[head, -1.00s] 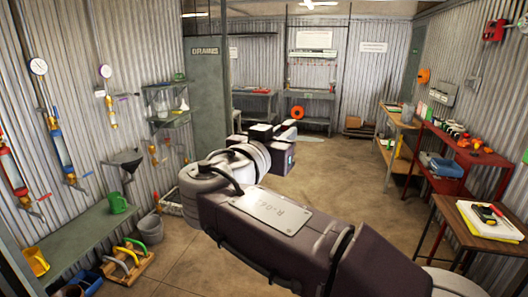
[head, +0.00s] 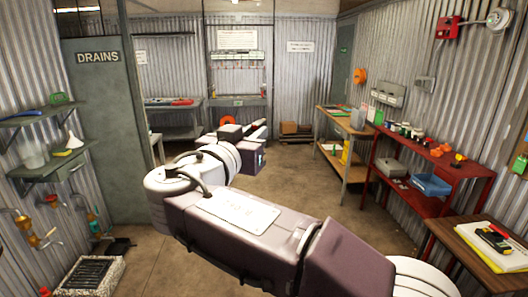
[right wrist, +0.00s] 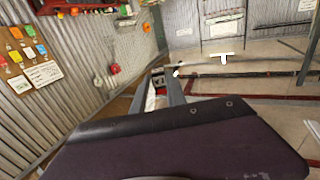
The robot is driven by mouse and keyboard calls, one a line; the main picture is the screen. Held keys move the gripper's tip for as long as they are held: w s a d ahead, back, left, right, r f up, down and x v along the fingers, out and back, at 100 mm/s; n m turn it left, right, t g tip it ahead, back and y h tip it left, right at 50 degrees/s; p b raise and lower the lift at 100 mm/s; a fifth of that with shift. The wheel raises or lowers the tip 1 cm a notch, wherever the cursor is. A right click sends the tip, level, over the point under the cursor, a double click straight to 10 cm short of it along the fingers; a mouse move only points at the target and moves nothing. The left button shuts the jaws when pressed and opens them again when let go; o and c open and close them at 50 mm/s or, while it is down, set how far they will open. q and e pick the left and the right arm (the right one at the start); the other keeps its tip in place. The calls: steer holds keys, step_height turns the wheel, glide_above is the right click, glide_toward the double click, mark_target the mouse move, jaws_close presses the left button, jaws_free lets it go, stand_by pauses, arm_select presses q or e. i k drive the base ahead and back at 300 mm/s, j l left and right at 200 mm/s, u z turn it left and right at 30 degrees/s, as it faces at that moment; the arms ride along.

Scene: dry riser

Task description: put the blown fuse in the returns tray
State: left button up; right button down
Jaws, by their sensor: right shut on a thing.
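My right gripper (head: 243,134) is held out ahead of me above the floor in the head view, at the end of my arm. In the right wrist view my right gripper (right wrist: 166,80) has its fingers close together. A small pale thing (right wrist: 153,100) shows between them, mostly hidden; I cannot make out its markings, but it may be the blown fuse. A blue tray (head: 430,186) sits on the lower shelf of the red bench at the right, apart from the gripper. I cannot read a label that marks it as the returns tray. My left gripper is out of view.
The red bench (head: 447,167) holds several small parts on top and a grey box (head: 392,167) below. A wooden table (head: 470,244) stands at near right, a wooden bench (head: 345,130) further back. A grey cabinet marked DRAINS (head: 108,140) is at left. The middle floor is clear.

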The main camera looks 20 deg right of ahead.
mark_target(433, 187)
steer(key=i+l+z, duration=0.25)
steer(key=i+z, duration=0.15)
steer(key=i, duration=0.4)
steer(key=i+z, duration=0.35)
steer(key=i, duration=0.5)
steer(key=i+j+z, duration=0.2)
steer(key=i+z, duration=0.2)
steer(key=i, duration=0.4)
steer(key=i+l, duration=0.1)
steer(key=l, duration=0.25)
steer(key=i+l, duration=0.15)
steer(key=l, duration=0.2)
steer(key=i+l, duration=0.1)
steer(key=l, duration=0.3)
steer(key=i+l, duration=0.1)
steer(key=l, duration=0.25)
steer(key=i+l, duration=0.1)
steer(key=l, duration=0.25)
steer(key=i+l, duration=0.15)
steer(key=l, duration=0.2)
